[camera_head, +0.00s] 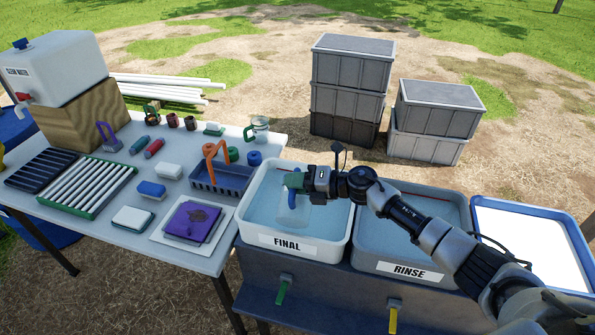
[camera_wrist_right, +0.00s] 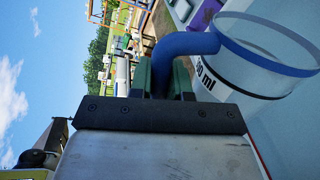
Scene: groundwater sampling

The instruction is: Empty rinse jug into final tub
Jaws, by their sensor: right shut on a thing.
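The rinse jug (camera_head: 290,216) is clear with a blue handle. It is over the final tub (camera_head: 344,243), a white-rimmed basin of bluish water labelled FINAL. My right gripper (camera_head: 293,181) is shut on the jug's blue handle, which also shows between the green fingers in the right wrist view (camera_wrist_right: 184,46). The jug's clear body (camera_wrist_right: 258,62) with an "ml" marking shows there too. I cannot tell how far the jug is tilted or whether it touches the water. My left gripper is not in view.
The rinse tub (camera_head: 365,264) stands right of the final tub, with a blue-rimmed white tray (camera_head: 535,245) beyond. The left table (camera_head: 120,207) holds racks, sponges, a blue basket (camera_head: 232,178) and another clear jug (camera_head: 260,130). Grey crates (camera_head: 350,75) stand behind.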

